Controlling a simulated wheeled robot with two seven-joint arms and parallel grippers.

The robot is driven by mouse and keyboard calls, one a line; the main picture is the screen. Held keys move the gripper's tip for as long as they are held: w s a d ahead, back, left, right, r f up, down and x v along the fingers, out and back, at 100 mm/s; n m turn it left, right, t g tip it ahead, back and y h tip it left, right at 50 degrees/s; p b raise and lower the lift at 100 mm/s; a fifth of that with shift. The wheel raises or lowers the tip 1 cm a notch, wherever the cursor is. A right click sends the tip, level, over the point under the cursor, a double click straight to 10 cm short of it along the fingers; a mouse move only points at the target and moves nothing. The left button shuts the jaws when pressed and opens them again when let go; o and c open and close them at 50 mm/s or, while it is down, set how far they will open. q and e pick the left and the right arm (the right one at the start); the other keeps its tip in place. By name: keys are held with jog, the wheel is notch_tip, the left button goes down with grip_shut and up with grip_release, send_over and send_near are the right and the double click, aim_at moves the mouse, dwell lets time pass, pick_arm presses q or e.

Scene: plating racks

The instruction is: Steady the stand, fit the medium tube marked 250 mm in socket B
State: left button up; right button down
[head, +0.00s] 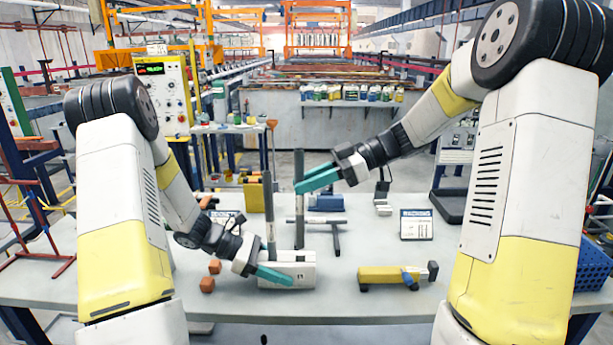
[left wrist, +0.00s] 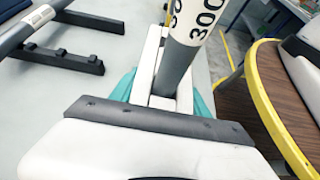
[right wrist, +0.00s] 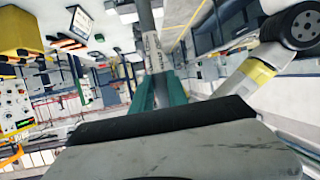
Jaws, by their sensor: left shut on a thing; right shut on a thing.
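The white stand (head: 297,257) sits on the table with a grey tube (head: 268,200) upright in it. That tube's label reads 300 in the left wrist view (left wrist: 185,50). My left gripper (head: 275,275) is shut on the stand, with teal fingers on both sides of it. My right gripper (head: 318,179) is shut on another upright grey tube (head: 299,215). Its label shows in the right wrist view (right wrist: 153,50) but is too blurred to read. Its lower end is near the stand's top at the right; I cannot tell whether it enters a socket. Socket letters are not visible.
A grey tube (left wrist: 32,24) lies on a black rack (left wrist: 85,62) behind the stand. Orange cubes (head: 207,284) lie left of the stand. A small sign (head: 416,224) and blue basket (head: 592,268) stand farther right.

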jog(key=shift+f, duration=1.3)
notch_tip(320, 180, down, 8)
jog(key=shift+r, duration=0.25)
dwell(3.2)
jog(key=c, duration=1.2)
grip_release()
jog(key=v, duration=1.2)
pick_arm(q)
jog(key=o, duration=1.7)
